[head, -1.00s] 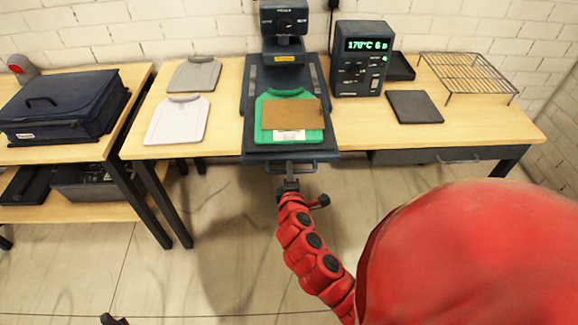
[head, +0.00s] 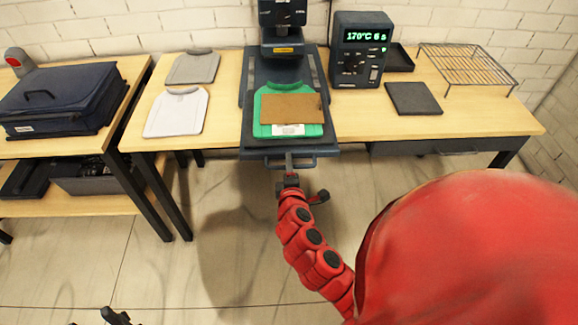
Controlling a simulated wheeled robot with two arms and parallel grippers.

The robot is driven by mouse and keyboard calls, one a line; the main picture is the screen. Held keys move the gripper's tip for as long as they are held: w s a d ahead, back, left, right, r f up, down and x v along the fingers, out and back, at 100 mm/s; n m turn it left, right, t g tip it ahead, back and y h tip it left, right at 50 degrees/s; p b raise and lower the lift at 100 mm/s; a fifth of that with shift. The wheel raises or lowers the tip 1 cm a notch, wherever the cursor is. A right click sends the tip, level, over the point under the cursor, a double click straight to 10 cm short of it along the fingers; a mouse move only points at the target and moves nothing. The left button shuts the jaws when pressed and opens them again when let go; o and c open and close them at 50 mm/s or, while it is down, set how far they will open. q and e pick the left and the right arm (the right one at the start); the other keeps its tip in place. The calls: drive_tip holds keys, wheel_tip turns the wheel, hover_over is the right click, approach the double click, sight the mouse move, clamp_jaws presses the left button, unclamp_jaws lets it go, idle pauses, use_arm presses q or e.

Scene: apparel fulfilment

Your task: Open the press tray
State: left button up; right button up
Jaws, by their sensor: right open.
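The press tray (head: 253,141) is a dark plate at the front of the heat press (head: 281,35). A green shirt (head: 313,130) lies on it with a brown sheet (head: 291,108) and a small white label on top. The tray's front handle (head: 310,161) is a dark bar at the table's front edge. My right gripper (head: 289,164) is open at the handle's middle, reaching up from below in the picture; I cannot tell whether its fingers touch the bar. A dark part of my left gripper (head: 115,316) shows at the bottom edge.
A control box (head: 360,62) reading 170°C stands right of the press, near a dark pad (head: 413,98) and a wire rack (head: 466,64). White (head: 176,114) and grey (head: 193,68) shirts lie to the left. A dark case (head: 62,97) sits on the left table. The floor in front is clear.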

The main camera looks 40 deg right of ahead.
drive_tip(key=p+v, duration=0.6)
drive_tip(key=v, duration=1.1)
drive_tip(key=shift+s, duration=0.25)
